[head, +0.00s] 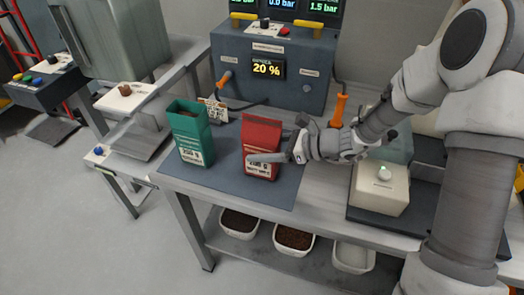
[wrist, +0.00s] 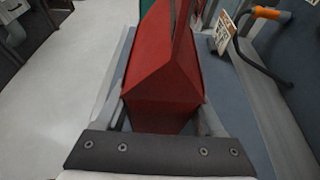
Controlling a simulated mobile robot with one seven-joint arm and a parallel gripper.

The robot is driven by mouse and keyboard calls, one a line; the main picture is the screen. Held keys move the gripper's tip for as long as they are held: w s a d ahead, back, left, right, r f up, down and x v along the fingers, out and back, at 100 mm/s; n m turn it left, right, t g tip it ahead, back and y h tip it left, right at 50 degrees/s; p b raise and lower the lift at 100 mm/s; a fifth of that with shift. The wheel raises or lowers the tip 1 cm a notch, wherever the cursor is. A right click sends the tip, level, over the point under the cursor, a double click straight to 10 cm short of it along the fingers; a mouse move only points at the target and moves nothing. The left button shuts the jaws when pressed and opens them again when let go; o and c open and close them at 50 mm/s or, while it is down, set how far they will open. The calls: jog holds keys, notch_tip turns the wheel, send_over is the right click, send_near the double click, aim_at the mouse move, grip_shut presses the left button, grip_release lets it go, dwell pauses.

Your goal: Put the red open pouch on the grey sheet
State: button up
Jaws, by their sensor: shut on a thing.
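The red pouch (head: 262,135) stands upright over the blue-grey sheet (head: 225,186) on the workbench, with a pale label low on its front. Its base appears to be at the sheet, but I cannot tell whether it touches. My gripper (head: 267,149) comes from the right and is shut on the red pouch, with one finger across its front. In the wrist view the red pouch (wrist: 165,80) fills the space between the fingers, and its folded top faces the camera. The pouch's far side is hidden.
A green open pouch (head: 190,135) stands left of the red one on the same sheet. A small sign (head: 214,110) and a grey control box (head: 275,68) are behind. A white device (head: 380,188) stands right. Bins (head: 294,238) sit below. The sheet's front is clear.

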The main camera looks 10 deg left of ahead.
jog(key=shift+f, duration=0.25)
jog(key=shift+f, duration=0.1)
jog(key=shift+f, duration=0.15)
jog(key=o, duration=1)
